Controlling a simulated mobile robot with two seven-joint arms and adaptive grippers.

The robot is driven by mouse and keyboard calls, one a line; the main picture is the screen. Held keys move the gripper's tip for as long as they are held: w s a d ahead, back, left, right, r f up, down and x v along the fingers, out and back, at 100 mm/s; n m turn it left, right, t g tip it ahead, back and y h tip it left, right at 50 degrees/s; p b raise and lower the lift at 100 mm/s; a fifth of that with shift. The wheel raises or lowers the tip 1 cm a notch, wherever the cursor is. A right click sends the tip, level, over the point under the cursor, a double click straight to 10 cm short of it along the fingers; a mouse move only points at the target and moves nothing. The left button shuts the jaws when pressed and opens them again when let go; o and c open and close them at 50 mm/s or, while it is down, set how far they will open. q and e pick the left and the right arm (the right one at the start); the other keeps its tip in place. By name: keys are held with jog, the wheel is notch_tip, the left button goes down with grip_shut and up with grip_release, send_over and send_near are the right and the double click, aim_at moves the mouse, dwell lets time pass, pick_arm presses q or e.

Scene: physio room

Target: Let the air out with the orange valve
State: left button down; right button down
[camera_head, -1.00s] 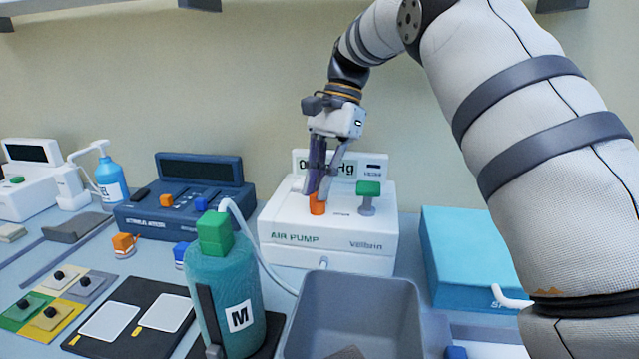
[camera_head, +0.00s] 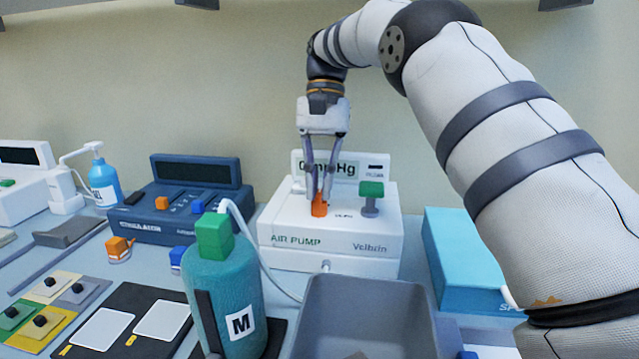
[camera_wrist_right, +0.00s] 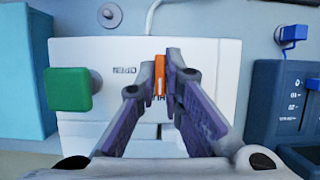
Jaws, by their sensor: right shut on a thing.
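The white air pump (camera_head: 290,247) stands on the bench against the wall, with a display that reads mmHg. Its orange valve (camera_head: 319,207) is on the top face, left of a green knob (camera_head: 371,192). My right gripper (camera_head: 322,193) points down and is shut on the orange valve. In the right wrist view the valve (camera_wrist_right: 159,75) shows as a narrow orange piece with a white line between the fingertips (camera_wrist_right: 160,88). The fingers hide part of the valve and display. My left gripper is not in view.
A teal bottle (camera_head: 220,285) marked M stands in front, left of a grey bin (camera_head: 325,292). A hose (camera_head: 262,262) runs near the pump. A dark blue stimulator (camera_head: 150,222) is left, a light blue box (camera_head: 450,262) right.

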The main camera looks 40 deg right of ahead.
jog(key=shift+s+a+f, duration=0.1)
jog(key=shift+f, duration=0.45)
jog(key=c, duration=1.7)
grip_release()
jog(key=shift+r, duration=0.3)
